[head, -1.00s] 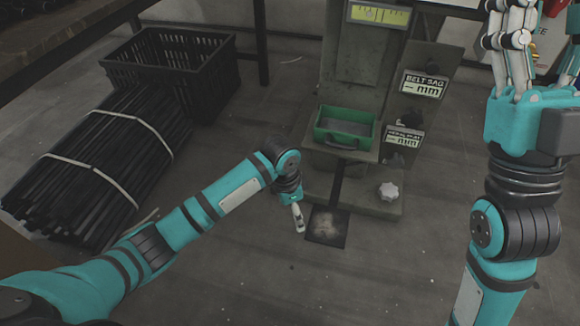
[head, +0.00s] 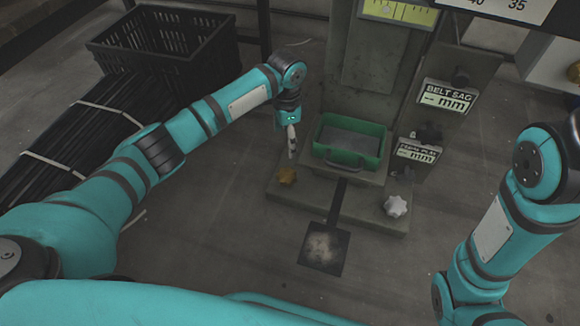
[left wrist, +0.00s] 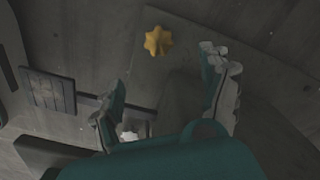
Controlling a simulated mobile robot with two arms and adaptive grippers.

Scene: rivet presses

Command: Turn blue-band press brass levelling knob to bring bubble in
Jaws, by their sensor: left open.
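The brass knob (head: 287,175) is star-shaped and sits on the left front of the press base plate. It also shows in the left wrist view (left wrist: 158,41). My left gripper (head: 292,148) hangs fingers-down just above and behind the knob, apart from it. In the left wrist view its fingers (left wrist: 166,68) are spread with nothing between them, and the knob lies beyond the fingertips. No blue band shows. My right gripper is out of frame.
A pale star knob (head: 396,206) sits on the base's right front. A green tray (head: 349,140) rests on the press, beside "BELT SAG" (head: 446,97) and another sign. A black crate (head: 165,50) and dark rods stand left.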

